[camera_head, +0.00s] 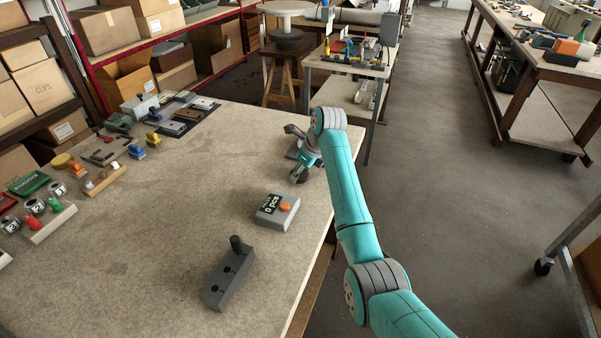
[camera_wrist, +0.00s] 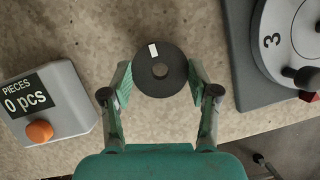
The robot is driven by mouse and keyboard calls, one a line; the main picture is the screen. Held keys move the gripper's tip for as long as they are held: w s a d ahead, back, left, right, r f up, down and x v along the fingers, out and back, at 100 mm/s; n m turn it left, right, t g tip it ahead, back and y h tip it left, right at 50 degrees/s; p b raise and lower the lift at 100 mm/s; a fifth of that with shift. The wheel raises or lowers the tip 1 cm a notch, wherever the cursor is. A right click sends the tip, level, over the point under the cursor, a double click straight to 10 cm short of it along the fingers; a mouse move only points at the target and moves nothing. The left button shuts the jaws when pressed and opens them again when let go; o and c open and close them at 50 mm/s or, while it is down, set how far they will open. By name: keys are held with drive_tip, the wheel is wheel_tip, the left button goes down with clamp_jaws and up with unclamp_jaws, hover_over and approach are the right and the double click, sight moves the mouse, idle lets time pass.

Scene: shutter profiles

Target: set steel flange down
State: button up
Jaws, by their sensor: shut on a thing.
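The steel flange (camera_wrist: 145,82) is a dark round disc with a centre hole and a small white mark, seen in the wrist view. My gripper (camera_wrist: 160,76) is shut on it, one finger at each side of its rim. In the head view my gripper (camera_head: 301,166) is low over the right edge of the worktable (camera_head: 150,230).
A piece counter (camera_head: 277,211) reading 0 pcs, with an orange button, sits on the near side of my gripper. A numbered dial on a grey base (camera_wrist: 250,75) is close on the right in the wrist view. A grey block (camera_head: 228,277) with a dark knob stands nearer. The table's middle is clear.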

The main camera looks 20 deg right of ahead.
drive_tip(key=shift+f, duration=0.25)
drive_tip(key=shift+f, duration=0.15)
drive_tip(key=o, duration=1.4)
drive_tip(key=v, duration=1.2)
